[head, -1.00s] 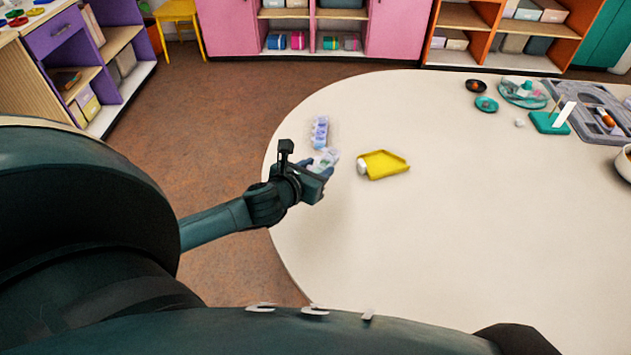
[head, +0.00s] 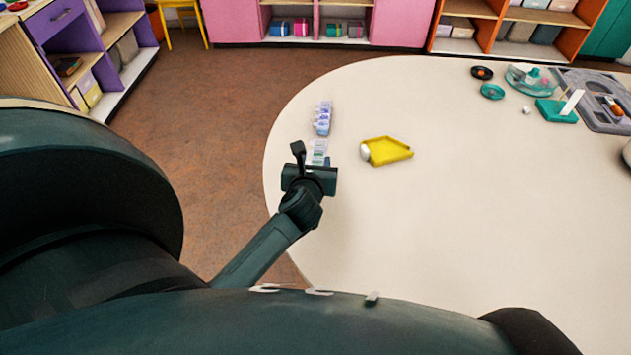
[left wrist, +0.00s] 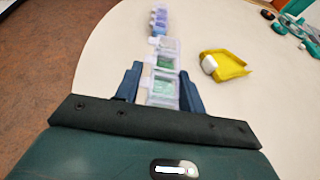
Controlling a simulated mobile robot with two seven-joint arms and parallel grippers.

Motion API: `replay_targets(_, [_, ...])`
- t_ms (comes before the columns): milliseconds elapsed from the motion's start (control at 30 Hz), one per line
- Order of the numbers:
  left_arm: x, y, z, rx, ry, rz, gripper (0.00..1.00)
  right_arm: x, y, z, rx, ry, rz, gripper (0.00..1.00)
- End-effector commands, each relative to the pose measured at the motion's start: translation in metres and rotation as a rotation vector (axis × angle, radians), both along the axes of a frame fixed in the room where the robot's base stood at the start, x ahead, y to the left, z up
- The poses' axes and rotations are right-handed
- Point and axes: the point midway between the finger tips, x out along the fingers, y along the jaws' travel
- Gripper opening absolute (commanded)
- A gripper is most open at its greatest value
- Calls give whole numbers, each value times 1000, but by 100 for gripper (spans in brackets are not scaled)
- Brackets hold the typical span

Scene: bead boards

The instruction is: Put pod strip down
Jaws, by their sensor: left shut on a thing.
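A clear pod strip (left wrist: 165,64) with green contents is between the fingers of my left gripper (left wrist: 162,88), which is shut on it. The strip lines up with the fingers and points away from my wrist. In the head view the strip (head: 318,150) shows just past my left gripper (head: 315,165), over the left part of the table. I cannot tell whether it touches the tabletop. A second strip with blue-violet pods (head: 322,118) lies just beyond it; it also shows in the left wrist view (left wrist: 158,20). My right gripper is not in view.
A yellow tray (head: 390,152) with a white piece at its left end lies right of the strip. Dark and teal dishes (head: 492,91), a teal stand (head: 556,112) and a grey organizer (head: 590,90) are at the far right. The table's front middle is clear.

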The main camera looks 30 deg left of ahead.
Motion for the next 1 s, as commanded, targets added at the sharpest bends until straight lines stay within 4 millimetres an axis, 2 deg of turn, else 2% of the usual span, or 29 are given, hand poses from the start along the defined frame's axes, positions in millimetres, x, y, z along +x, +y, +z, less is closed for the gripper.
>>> replay_targets(33, [0, 0, -10, 0, 2, -1, 11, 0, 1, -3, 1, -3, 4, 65])
replay_targets(267, [0, 0, -28, 0, -1, -1, 11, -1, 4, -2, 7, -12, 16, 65])
replay_targets(467, [0, 0, -56, 0, -1, -2, 11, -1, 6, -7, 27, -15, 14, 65])
replay_targets(867, [0, 0, -61, -1, -2, -1, 11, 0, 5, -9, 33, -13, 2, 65])
replay_targets(900, [0, 0, -60, -1, -2, -1, 43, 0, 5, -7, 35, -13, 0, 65])
replay_targets(1000, [0, 0, -60, -1, -2, -1, 51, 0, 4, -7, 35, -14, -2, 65])
